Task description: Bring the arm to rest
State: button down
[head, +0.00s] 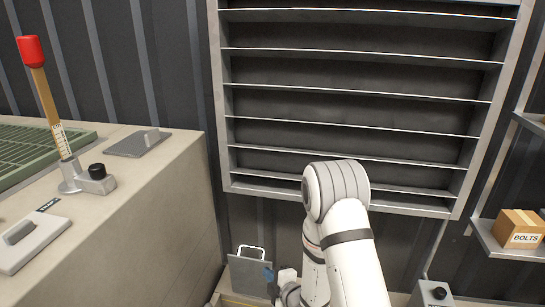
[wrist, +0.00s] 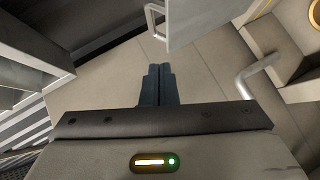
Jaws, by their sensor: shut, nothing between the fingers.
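My white arm rises at the lower middle of the head view, bent at a rounded joint in front of the louvred panel (head: 350,95). In the wrist view my gripper (wrist: 158,70) has its two dark fingers together, with nothing between them. The fingers point over a pale tiled floor (wrist: 115,85). In the head view a small blue part at the arm's lower left seems to be the fingers, in front of a grey plate with a handle (head: 250,272). Much of the wrist is hidden behind the arm.
A beige cabinet (head: 165,200) at the left carries a red-tipped lever (head: 42,85) and a green grate (head: 30,150). A box of bolts (head: 520,228) sits on a shelf at the right. In the wrist view a bent grey handle (wrist: 255,75) stands right of the fingers.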

jog(key=s+d+r+m+g+h+p, duration=0.15)
jog(key=d+r+m+p, duration=0.35)
jog(key=r, duration=0.6)
jog(key=s+d+r+m+g+h+p, duration=0.1)
jog(key=d+r+m+h+p, duration=0.15)
jog(key=r+p, duration=0.6)
jog(key=s+d+r+m+g+h+p, duration=0.1)
jog(key=d+r+m+h+p, duration=0.25)
jog(key=r, duration=0.95)
jog(key=s+d+r+m+g+p, duration=0.2)
jog(key=s+r+m+p, duration=0.3)
jog(key=s+r, duration=0.6)
jog(key=s+d+r+m+g+p, duration=0.3)
jog(key=s+r+m+g+p, duration=0.1)
jog(key=s+r+p, duration=0.5)
notch_tip(320, 180, up, 5)
jog(key=shift+s+d+f+m+h+p, duration=0.3)
jog(key=shift+s+m, duration=0.4)
jog(key=shift+s, duration=0.3)
jog(key=shift+r, duration=0.1)
